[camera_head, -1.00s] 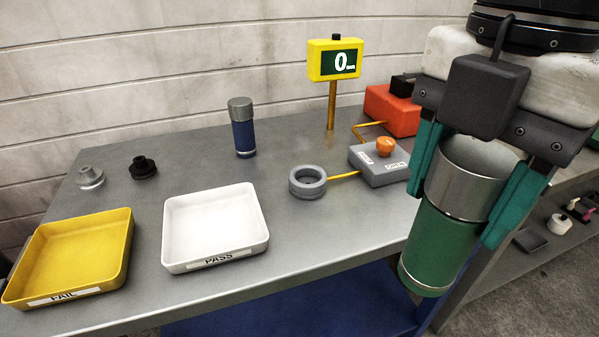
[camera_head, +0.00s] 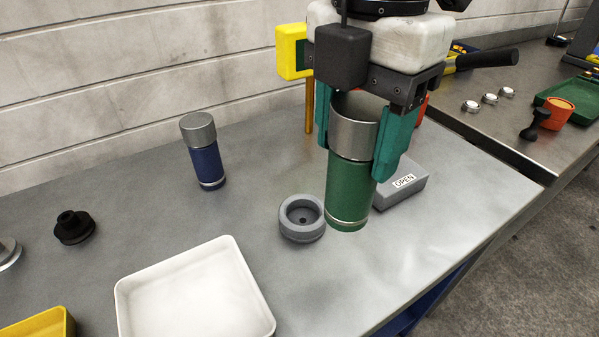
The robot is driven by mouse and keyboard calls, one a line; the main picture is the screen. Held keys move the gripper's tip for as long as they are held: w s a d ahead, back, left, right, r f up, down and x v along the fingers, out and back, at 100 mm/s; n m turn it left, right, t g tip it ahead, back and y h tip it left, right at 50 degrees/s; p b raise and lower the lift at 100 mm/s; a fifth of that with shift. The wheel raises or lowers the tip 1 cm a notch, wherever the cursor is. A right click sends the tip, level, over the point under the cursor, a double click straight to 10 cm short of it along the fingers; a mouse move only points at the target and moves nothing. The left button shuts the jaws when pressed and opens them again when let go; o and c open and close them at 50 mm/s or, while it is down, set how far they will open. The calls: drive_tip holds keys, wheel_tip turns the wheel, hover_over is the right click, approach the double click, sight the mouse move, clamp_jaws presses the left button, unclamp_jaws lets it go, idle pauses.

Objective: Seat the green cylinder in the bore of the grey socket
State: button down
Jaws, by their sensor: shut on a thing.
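The green cylinder (camera_head: 350,192) has a silver metal collar at its top and hangs upright. My gripper (camera_head: 358,140) is shut on it, with teal fingers on both sides of the collar. The grey socket (camera_head: 302,218) is a short ring on the table with an open, empty bore facing up. The cylinder's lower end is just right of the socket in the picture, apart from it. Its height above the table is hard to tell.
A blue cylinder (camera_head: 206,158) with a grey cap stands at the back left. A white tray (camera_head: 262,312), a yellow tray (camera_head: 66,322) and a black knob (camera_head: 73,227) are at left. A grey box (camera_head: 402,186) marked OPEN and a yellow display (camera_head: 290,52) are behind my gripper.

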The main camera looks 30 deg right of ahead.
drive_tip(key=w+f, duration=0.9)
drive_tip(key=f, duration=0.2)
drive_tip(key=shift+w, duration=0.3)
drive_tip(key=shift+f, duration=0.1)
drive_tip(key=shift+f, duration=0.15)
drive_tip(key=shift+c, duration=1.5)
unclamp_jaws()
